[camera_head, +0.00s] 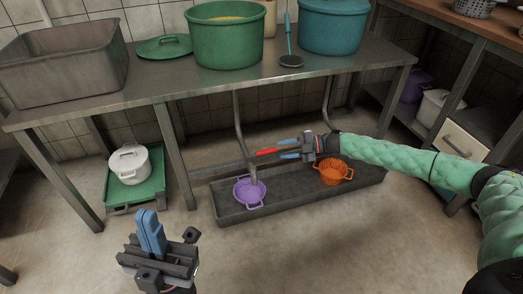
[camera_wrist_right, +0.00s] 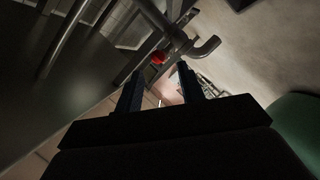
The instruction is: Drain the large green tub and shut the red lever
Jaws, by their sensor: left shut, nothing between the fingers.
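The large green tub (camera_head: 228,45) stands on the steel table, with something yellowish showing inside its rim. A drain pipe (camera_head: 241,125) comes down below the table, and the red lever (camera_head: 266,152) sticks out to the right near its lower end. My right gripper (camera_head: 281,150) is open, its blue fingertips close to the lever's end. In the right wrist view the red lever (camera_wrist_right: 157,58) shows just beyond the parted fingers (camera_wrist_right: 161,88); I cannot tell whether they touch it. My left gripper (camera_head: 150,230) is shut and empty at the lower left, away from the pipe.
A purple colander (camera_head: 240,198) sits under the spout in a long grey trough (camera_head: 222,213); an orange colander (camera_head: 333,178) is further right. A teal tub (camera_head: 333,30), a skimmer (camera_head: 290,61) and a grey basin (camera_head: 65,65) stand on the table. The front floor is clear.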

